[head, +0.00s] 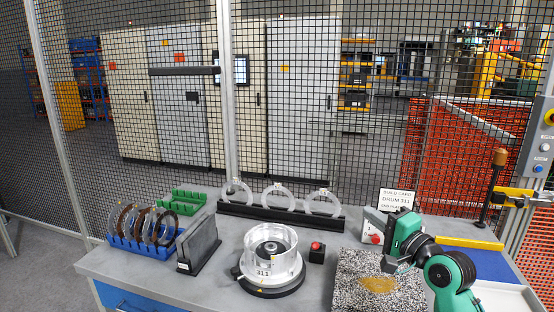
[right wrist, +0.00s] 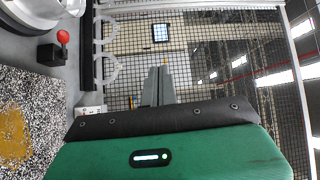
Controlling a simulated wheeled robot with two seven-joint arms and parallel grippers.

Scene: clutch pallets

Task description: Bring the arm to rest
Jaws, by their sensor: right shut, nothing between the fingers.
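My right gripper (head: 392,238) is at the right side of the bench, in front of the build card. My green and black right arm comes in from the lower right. In the right wrist view its two grey fingers (right wrist: 159,86) are together with nothing between them, pointing towards the fence. The fingertips are largely hidden in the head view. My left gripper is not in view. A silver drum (head: 285,268) marked 311 stands on a black round base at the bench's middle, apart from my gripper.
A blue rack (head: 142,250) of rings, a dark upright holder (head: 199,245) and green bins (head: 181,199) stand left. A black rail (head: 240,211) holds three rings at the back. A red button (head: 316,248) stands beside the drum. The build card (head: 397,198) and speckled mat (head: 350,268) are near my arm.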

